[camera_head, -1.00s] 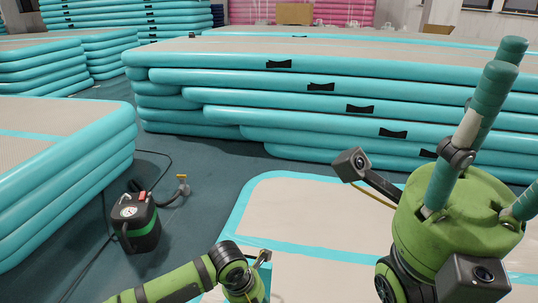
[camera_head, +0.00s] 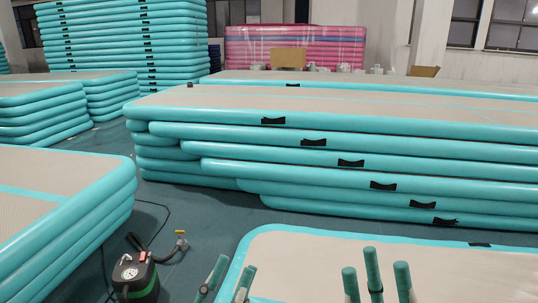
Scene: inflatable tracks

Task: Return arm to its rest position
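My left gripper (camera_head: 229,276) shows only as green finger ends at the bottom edge, left of centre. Its fingers stand apart with nothing between them. My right gripper (camera_head: 377,274) shows as three green fingertips at the bottom edge, right of centre. They point up, are spread apart and hold nothing. Both grippers appear in front of a low beige mat with a teal rim (camera_head: 290,233). My arms and the rest of both grippers are below the picture.
A black pump with a gauge (camera_head: 134,277) stands on the dark floor at lower left, its hose beside it. A teal mat stack (camera_head: 70,225) is at left. A long stack (camera_head: 330,150) crosses the middle.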

